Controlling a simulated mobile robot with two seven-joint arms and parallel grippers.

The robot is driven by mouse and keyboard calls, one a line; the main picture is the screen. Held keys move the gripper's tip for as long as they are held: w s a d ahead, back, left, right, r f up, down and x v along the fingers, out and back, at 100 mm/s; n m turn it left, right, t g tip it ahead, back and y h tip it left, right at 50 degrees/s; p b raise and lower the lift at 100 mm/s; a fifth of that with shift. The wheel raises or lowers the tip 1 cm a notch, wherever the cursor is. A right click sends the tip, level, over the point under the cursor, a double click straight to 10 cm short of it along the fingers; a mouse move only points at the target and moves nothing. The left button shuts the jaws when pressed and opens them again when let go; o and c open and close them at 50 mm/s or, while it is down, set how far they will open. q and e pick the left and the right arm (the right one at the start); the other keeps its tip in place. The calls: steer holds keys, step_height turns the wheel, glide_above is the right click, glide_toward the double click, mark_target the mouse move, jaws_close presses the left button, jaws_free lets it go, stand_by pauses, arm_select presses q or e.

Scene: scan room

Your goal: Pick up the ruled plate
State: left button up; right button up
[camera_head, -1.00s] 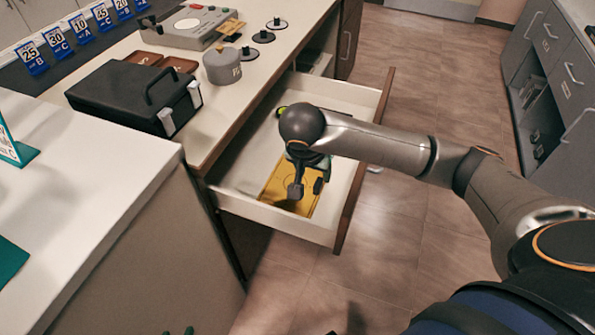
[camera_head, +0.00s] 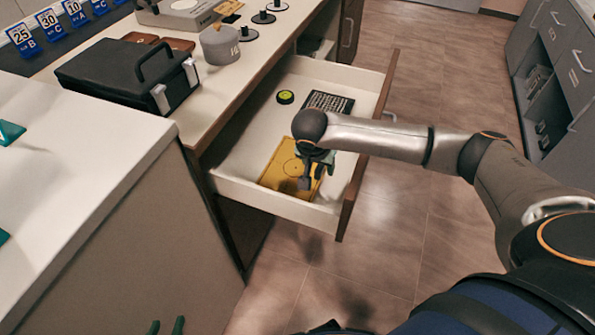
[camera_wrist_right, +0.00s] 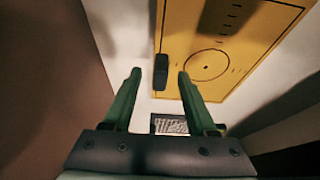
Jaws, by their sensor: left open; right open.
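The ruled plate (camera_head: 284,166) is a yellow plate with a circle and tick marks. It lies on the floor of an open white drawer, near its near end. My right gripper (camera_head: 311,180) is open and empty above the plate's right part. In the right wrist view the plate (camera_wrist_right: 242,48) lies beyond the open fingers (camera_wrist_right: 159,74), mostly to the right. A small dark block (camera_wrist_right: 160,72) shows between the fingertips at the plate's edge; I cannot tell whether it is fixed to the plate.
The open drawer (camera_head: 263,202) has raised walls around the plate. A green-black round tape (camera_head: 285,97) and a dark printed plate (camera_head: 328,102) lie farther back in it. A black case (camera_head: 115,78) and a grey weight (camera_head: 220,46) stand on the counter. A white-topped cabinet (camera_head: 70,150) stands at left.

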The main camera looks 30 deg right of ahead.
steer(key=shift+w+d+f, duration=0.1)
steer(key=shift+d+f, duration=0.05)
steer(key=shift+f, duration=0.15)
jaws_close()
stand_by(1.3)
